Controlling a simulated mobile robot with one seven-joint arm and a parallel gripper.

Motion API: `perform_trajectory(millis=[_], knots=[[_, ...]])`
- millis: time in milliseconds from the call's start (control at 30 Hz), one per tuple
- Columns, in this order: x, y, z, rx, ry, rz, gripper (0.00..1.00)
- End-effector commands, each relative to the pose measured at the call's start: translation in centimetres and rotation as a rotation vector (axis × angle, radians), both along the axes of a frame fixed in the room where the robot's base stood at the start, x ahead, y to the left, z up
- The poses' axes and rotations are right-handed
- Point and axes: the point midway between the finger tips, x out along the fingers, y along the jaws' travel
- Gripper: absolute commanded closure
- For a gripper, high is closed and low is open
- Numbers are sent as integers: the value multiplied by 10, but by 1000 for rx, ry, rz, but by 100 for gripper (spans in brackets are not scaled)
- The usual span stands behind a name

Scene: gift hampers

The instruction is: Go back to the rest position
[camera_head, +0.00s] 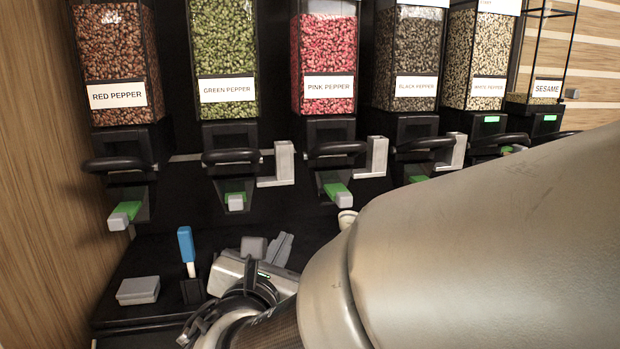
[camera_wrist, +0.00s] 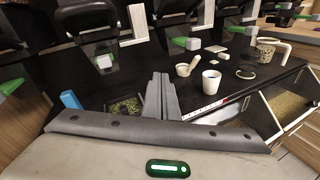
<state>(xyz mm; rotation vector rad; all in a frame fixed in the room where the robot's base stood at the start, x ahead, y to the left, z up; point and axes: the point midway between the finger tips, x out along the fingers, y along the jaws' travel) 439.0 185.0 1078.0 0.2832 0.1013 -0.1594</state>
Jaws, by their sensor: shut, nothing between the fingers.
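My gripper (camera_head: 282,248) hangs low over the black counter, below the pepper dispensers, in the head view. In the wrist view its grey fingers (camera_wrist: 161,92) are closed against each other with nothing between them. In the head view my own arm covers the lower right, hiding part of the counter. The gripper points toward the dispensers and is apart from the blue-handled tool (camera_head: 187,245) to its left.
Dispensers line the back, including red pepper (camera_head: 115,50), green pepper (camera_head: 223,50) and pink pepper (camera_head: 325,50). A grey box (camera_head: 138,290) lies at the left. A white cup (camera_wrist: 211,82), a small scoop-like piece (camera_wrist: 186,69) and a glass jug (camera_wrist: 266,50) stand on the counter.

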Motion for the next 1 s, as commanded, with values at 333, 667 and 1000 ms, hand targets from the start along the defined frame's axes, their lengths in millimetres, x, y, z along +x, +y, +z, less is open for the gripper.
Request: perform_trajectory(millis=[333,667,1000], knots=[[-87,-222,-50,938,137,-923,100],[-163,-213,-73,1910,62,-1454,100],[-168,-187,-7,2348,11,-1571,100]])
